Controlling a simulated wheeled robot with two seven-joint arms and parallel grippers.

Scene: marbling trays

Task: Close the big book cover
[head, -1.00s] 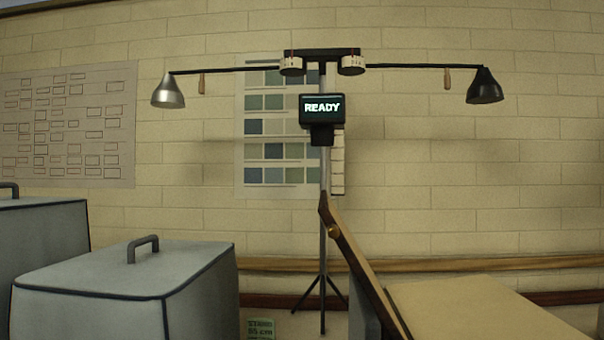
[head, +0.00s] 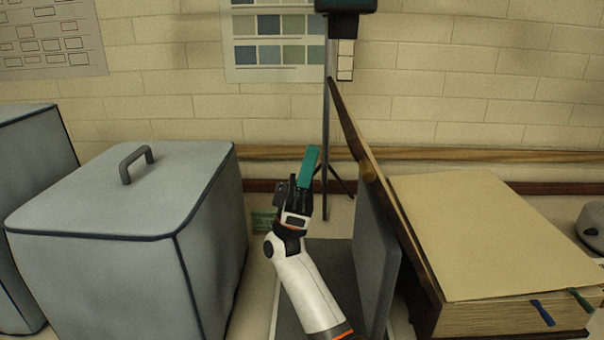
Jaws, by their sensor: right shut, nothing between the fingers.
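The big book (head: 490,235) lies at the right with its tan top page facing up. Its brown cover (head: 385,200) stands open along the book's left side, leaning up and to the left, with a small brass-coloured knob on it. My right gripper (head: 301,187) is shut, left of the cover and apart from it in the picture. A teal strip (head: 309,165) shows right at its fingertips; I cannot tell whether it touches them. My left gripper is out of view.
A grey upright panel (head: 375,260) stands close to the cover's left side. A large grey covered box (head: 120,190) with a handle stands at the left. A tripod stand (head: 326,130) is behind. Blue and green ribbons hang from the book's front edge.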

